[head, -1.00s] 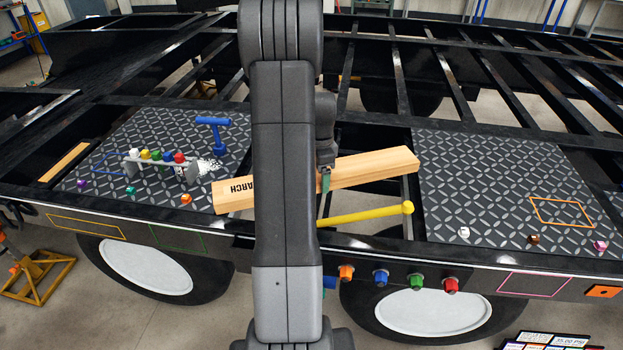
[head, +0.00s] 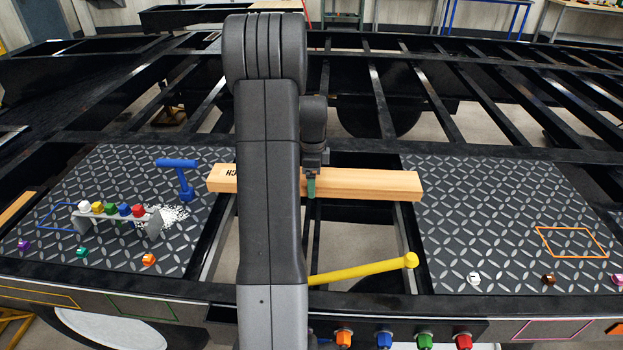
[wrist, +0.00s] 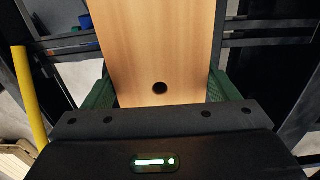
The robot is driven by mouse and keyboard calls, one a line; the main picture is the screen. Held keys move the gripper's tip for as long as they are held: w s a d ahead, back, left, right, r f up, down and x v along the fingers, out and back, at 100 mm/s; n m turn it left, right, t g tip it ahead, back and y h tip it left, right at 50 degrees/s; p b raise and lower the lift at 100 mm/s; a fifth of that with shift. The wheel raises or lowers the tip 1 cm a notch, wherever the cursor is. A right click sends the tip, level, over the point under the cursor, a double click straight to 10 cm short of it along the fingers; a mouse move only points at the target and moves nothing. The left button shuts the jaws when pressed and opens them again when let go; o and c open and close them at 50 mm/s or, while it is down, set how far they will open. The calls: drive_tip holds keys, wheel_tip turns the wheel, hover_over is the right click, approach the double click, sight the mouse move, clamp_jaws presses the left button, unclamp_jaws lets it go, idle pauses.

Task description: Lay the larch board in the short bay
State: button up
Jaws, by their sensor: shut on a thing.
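The larch board (head: 365,184) is a long pale wooden bar with dark lettering, partly hidden behind my arm; "CH" shows. My gripper (head: 311,188) is shut on it near its middle. The board runs crosswise over the open gap (head: 360,230) between the two tread plates, with its ends at the plates' inner edges. I cannot tell how high it is above the frame. In the wrist view the board (wrist: 160,45), with a dark round spot, sits between the green fingers. I cannot tell which opening is the short bay.
A yellow bar (head: 360,268) lies across the gap nearer me. The left plate (head: 110,245) bears a blue T-handle (head: 180,178), a rack of coloured knobs (head: 112,212) and white granules. Another wooden piece (head: 15,207) lies at the left edge. The right plate (head: 480,220) is mostly clear.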

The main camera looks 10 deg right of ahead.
idle(0.3)
drive_tip(key=shift+w+f+b, duration=0.1)
drive_tip(key=shift+f+b, duration=1.8)
drive_tip(key=shift+f, duration=0.9)
drive_tip(key=shift+f+b, duration=1.6)
drive_tip(key=shift+f, duration=0.8)
drive_tip(key=o, duration=1.8)
drive_tip(key=shift+f, duration=0.1)
wheel_tip(320, 180, up, 14)
